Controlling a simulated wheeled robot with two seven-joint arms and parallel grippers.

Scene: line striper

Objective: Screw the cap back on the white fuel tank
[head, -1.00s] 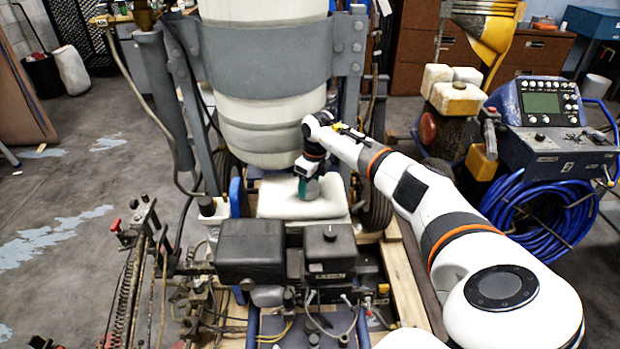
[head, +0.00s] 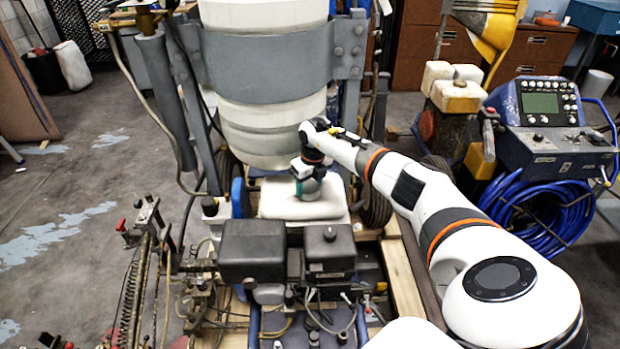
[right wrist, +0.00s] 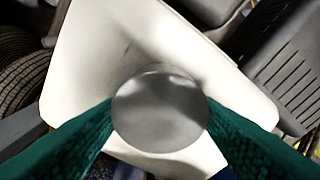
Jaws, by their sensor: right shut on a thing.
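The white fuel tank (head: 277,205) lies behind the black engine parts in the head view, and its pale top fills much of the right wrist view (right wrist: 110,50). My right gripper (head: 308,190) points down at the top of the tank. In the right wrist view, its green fingers (right wrist: 158,128) are shut on a round grey cap (right wrist: 158,105), one on each side. The cap is over the tank top; the wrist view does not show whether it is seated on the neck. The gripper hides the cap in the head view. My left gripper is not in view.
A large white drum (head: 268,125) in a grey metal band stands just behind the tank. The black engine housing (head: 250,250) stands in front. A control box (head: 548,110) and coiled blue hose (head: 535,215) are at right. Open floor lies at left.

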